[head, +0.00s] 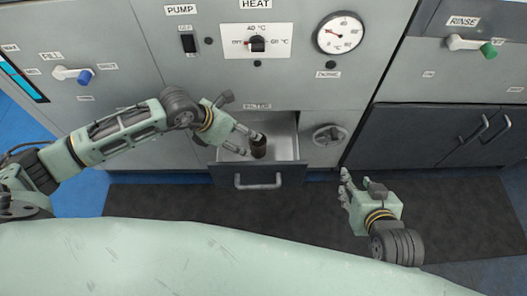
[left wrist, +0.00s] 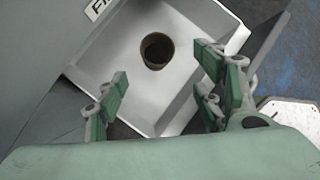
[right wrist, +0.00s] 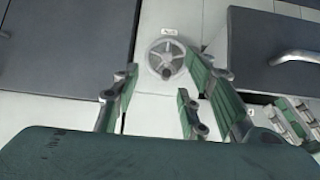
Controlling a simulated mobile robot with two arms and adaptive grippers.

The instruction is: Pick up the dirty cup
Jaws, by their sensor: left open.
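The dirty cup (head: 258,146) is small, dark brown and stands in the open drawer (head: 283,128) under the control panel. In the left wrist view the cup (left wrist: 157,50) is seen from above, on the light drawer floor, with a dark inside. My left gripper (head: 243,143) is open and empty, just left of the cup in the head view; whether it touches the cup cannot be told. In the left wrist view its fingers (left wrist: 165,95) are spread, with the cup beyond them. My right gripper (head: 345,190) is empty, right of the drawer; its fingers look spread in the right wrist view (right wrist: 165,95).
The drawer's front with its handle (head: 258,182) juts out over the dark floor mat (head: 290,225). A round valve wheel (head: 329,135) is right of the drawer. Dark cabinets (head: 420,140) stand farther right. The panel carries a dial gauge (head: 340,33) and a heat knob (head: 257,44).

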